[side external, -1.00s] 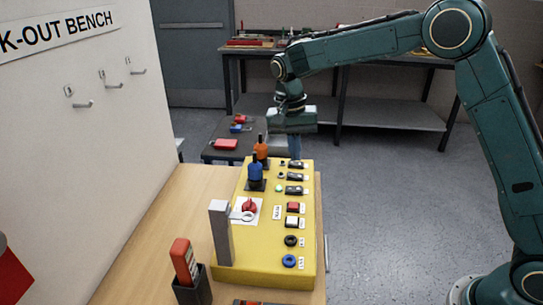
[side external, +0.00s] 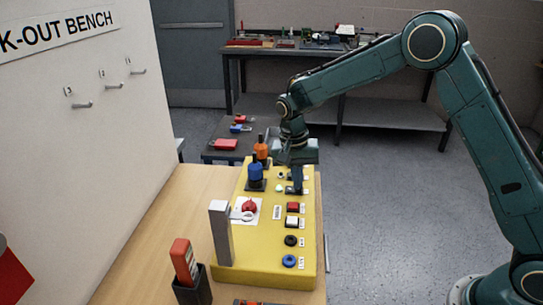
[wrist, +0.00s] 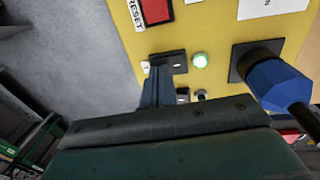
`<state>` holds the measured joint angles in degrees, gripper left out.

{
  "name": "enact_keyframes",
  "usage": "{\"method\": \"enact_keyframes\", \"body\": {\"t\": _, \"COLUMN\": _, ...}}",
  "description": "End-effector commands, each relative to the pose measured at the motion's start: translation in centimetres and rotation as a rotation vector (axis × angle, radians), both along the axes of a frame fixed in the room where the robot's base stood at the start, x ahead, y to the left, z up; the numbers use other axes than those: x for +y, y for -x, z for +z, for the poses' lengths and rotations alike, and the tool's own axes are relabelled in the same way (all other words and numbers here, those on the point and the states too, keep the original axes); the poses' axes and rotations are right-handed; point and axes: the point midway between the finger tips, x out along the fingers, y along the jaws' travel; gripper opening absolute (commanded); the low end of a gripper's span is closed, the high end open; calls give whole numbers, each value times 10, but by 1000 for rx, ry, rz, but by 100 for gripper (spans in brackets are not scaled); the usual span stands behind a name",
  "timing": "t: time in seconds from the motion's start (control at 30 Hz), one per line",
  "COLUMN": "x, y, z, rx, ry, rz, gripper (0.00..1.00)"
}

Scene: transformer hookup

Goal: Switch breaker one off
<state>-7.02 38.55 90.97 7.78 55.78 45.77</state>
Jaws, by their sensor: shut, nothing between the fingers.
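The yellow panel (side external: 262,238) carries a row of black breakers along its right side. The nearest breaker (wrist: 175,60) has a lit green lamp (wrist: 200,60) beside it in the wrist view; the lamp also shows in the side view (side external: 280,188). A second breaker (wrist: 183,95) sits beyond it, partly hidden by my fingers, with an unlit grey lamp (wrist: 202,95). Small labels by the breakers are unreadable. My gripper (side external: 296,188) is shut and empty, pointing down at the nearest breaker. Its fingertips (wrist: 157,76) are close by it; I cannot tell whether they touch.
A blue knobbed handle (side external: 256,173) and an orange one (side external: 261,150) stand up left of the breakers. The red RESET button (wrist: 157,10) is nearby. A red rotary switch (side external: 249,207) and a grey post (side external: 220,235) are nearer the camera. Floor right of the panel is clear.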

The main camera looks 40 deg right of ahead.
Motion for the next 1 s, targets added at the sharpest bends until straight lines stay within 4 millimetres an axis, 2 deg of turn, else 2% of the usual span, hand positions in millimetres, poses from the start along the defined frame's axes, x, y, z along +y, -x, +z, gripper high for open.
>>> {"method": "enact_keyframes", "body": {"t": 0.53, "x": -2, "y": 2, "z": -8, "rx": 5, "ry": -1, "rz": -1, "gripper": 0}}
{"method": "enact_keyframes", "body": {"t": 1.0, "x": 10, "y": -8, "z": -6, "rx": 1, "ry": -3, "rz": 6, "gripper": 0}}
